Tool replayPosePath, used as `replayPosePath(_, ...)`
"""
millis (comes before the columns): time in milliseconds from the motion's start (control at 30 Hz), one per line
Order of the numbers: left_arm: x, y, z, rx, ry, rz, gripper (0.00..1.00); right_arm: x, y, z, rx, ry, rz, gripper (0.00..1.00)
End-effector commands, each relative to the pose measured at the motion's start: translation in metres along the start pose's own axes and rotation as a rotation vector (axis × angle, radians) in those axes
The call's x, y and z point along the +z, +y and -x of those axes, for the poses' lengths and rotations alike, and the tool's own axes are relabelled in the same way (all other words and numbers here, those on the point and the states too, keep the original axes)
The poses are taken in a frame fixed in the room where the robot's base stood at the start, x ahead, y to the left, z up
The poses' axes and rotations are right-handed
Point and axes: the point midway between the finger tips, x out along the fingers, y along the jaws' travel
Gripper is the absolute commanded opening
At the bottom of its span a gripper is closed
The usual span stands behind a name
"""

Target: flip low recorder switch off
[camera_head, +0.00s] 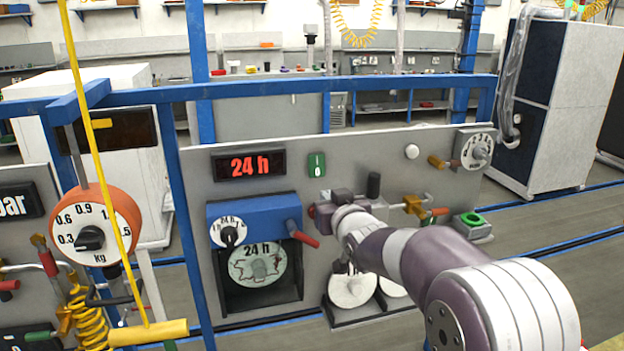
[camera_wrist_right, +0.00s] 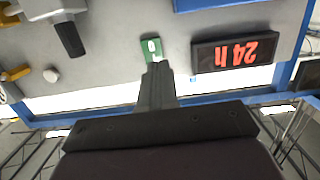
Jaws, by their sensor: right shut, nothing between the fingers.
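A small green switch (camera_head: 317,165) marked I above 0 sits on the grey panel, right of a red 24 h display (camera_head: 250,166). Which side is pressed in, I cannot tell. My right gripper (camera_head: 342,195) is shut and empty, and shows below and right of the switch in the head view. In the right wrist view, which is upside down, the fingertips (camera_wrist_right: 158,68) overlap the edge of the green switch (camera_wrist_right: 152,47). The 0 stays visible; the I is hidden. Contact cannot be told. My left gripper is not in view.
A blue box (camera_head: 255,216) with dials and a red handle (camera_head: 303,240) is below the display. A black handle (camera_head: 374,185), a white knob (camera_head: 411,151) and a round dial (camera_head: 476,151) are to the right. Blue frame bars (camera_head: 300,88) run behind the panel.

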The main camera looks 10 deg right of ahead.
Motion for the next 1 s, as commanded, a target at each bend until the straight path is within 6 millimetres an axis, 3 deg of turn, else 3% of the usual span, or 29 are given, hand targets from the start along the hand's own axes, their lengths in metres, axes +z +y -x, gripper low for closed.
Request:
replayPosePath(100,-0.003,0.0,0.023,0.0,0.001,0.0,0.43,-0.007,0.0,-0.024,0.0,-0.004,-0.001,0.0)
replayPosePath(500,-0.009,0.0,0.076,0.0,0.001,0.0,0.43,-0.006,0.0,-0.103,0.001,-0.003,0.0,0.0)
replayPosePath(700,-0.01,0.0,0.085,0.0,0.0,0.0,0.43,-0.002,0.0,-0.119,0.0,-0.001,0.0,0.0)
replayPosePath(1000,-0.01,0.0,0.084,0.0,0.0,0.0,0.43,0.0,0.0,-0.121,0.001,-0.002,0.0,0.0)
